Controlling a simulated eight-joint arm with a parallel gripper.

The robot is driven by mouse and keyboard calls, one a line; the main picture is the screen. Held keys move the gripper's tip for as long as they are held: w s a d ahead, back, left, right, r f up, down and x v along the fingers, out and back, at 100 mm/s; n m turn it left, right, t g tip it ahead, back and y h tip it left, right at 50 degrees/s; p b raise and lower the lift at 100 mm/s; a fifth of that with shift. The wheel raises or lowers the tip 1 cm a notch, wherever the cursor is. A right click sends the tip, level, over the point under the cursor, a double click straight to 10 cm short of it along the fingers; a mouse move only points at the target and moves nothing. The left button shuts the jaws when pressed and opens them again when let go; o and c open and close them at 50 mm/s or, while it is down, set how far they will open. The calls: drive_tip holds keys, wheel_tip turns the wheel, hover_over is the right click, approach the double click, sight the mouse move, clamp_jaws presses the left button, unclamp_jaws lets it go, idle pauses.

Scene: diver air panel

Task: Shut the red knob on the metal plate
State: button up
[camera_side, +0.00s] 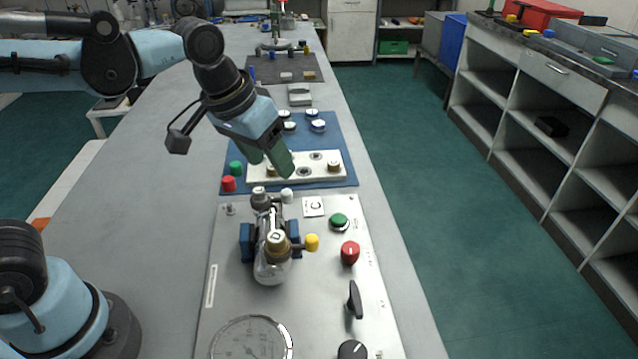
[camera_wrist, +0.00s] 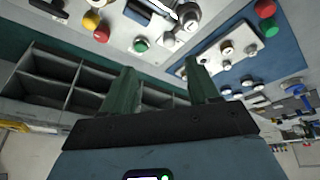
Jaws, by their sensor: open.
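The red knob (camera_side: 350,252) stands on the right side of the metal plate (camera_side: 325,285), with a pale mark on its top. It also shows at the upper left of the wrist view (camera_wrist: 101,35). My gripper (camera_side: 272,162) is open and empty, with green fingers. In the side view it appears over the white block, farther back than the red knob and apart from it. In the wrist view, my gripper (camera_wrist: 160,68) has nothing between its fingers, and the knob lies beyond them to the upper left.
A green button (camera_side: 339,220), a yellow knob (camera_side: 312,242), a glass-bodied fitting (camera_side: 272,270), a black lever (camera_side: 355,299) and a gauge (camera_side: 250,342) are on the plate. A white block (camera_side: 255,168) and another red piece (camera_side: 228,184) lie on the blue mat (camera_side: 335,128).

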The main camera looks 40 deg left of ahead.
drive_tip(key=w+d+g, duration=0.2)
drive_tip(key=w+d, duration=0.1)
drive_tip(key=d, duration=0.4)
drive_tip(key=g, duration=0.2)
approach(351, 247)
drive_tip(key=shift+y, duration=0.4)
drive_tip(key=f, duration=0.8)
drive_tip(key=shift+d+f, duration=0.35)
drive_tip(key=c, duration=1)
drive_tip(key=shift+c, duration=0.2)
